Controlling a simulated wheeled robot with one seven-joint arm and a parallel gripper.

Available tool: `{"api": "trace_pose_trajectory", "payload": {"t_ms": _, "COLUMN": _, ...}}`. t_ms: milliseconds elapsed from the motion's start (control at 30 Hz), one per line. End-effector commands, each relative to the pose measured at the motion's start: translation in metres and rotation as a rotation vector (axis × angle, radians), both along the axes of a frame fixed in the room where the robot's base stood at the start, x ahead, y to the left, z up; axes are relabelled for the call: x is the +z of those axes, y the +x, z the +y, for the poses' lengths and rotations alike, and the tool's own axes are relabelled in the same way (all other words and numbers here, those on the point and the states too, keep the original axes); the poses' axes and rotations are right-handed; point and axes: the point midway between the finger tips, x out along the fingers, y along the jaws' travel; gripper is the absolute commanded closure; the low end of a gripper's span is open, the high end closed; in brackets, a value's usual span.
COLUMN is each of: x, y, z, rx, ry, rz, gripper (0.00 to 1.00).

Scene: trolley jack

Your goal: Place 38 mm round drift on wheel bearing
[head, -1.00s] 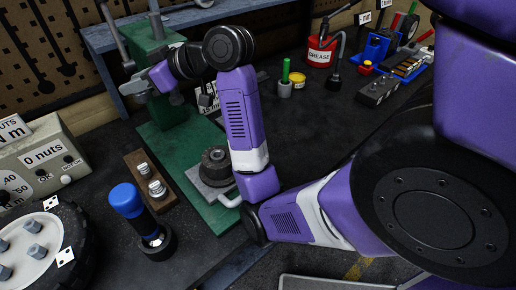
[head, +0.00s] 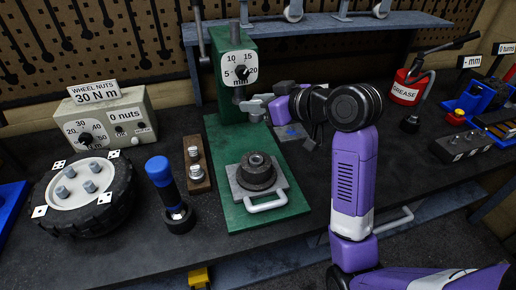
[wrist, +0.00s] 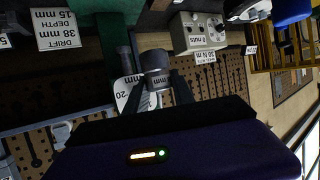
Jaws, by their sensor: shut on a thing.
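My gripper (wrist: 158,92) is shut on a short grey round drift (wrist: 154,62), whose label partly reads "mm" in the wrist view. In the head view my gripper (head: 256,106) is at the green press (head: 236,70), close to its ram and below the dial. The drift is hard to make out there. The wheel bearing (head: 257,163) sits in a dark round hub on a grey plate with a handle, on the press bed. My gripper is above and behind it, apart from it. A sign (wrist: 56,30) in the wrist view reads "DRIFT 38 mm, DEPTH 15 mm".
A wooden block (head: 197,165) with metal pieces and a blue-handled tool (head: 163,185) stand left of the press. Farther left are a wheel (head: 82,195) and the wheel-nut box (head: 108,122). A red grease can (head: 406,85) is at right.

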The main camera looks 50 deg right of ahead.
Motion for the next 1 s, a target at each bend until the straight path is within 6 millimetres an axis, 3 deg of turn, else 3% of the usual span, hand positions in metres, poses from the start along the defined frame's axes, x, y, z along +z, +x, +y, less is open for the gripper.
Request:
{"api": "trace_pose_trajectory", "payload": {"t_ms": 200, "x": -0.053, "y": -0.001, "z": 0.001, "rx": 0.001, "ry": 0.004, "rz": 0.003, "gripper": 1.00}}
{"api": "trace_pose_trajectory", "payload": {"t_ms": 333, "x": -0.077, "y": -0.001, "z": 0.000, "rx": 0.000, "ry": 0.001, "rz": 0.000, "gripper": 1.00}}
{"api": "trace_pose_trajectory", "payload": {"t_ms": 600, "x": -0.099, "y": 0.000, "z": 0.000, "rx": 0.000, "ry": -0.001, "rz": -0.003, "gripper": 1.00}}
{"api": "trace_pose_trajectory", "payload": {"t_ms": 833, "x": -0.130, "y": 0.000, "z": 0.000, "rx": 0.000, "ry": 0.001, "rz": -0.001, "gripper": 1.00}}
{"api": "trace_pose_trajectory", "payload": {"t_ms": 1000, "x": -0.138, "y": 0.000, "z": -0.001, "rx": 0.000, "ry": -0.003, "rz": -0.004, "gripper": 1.00}}
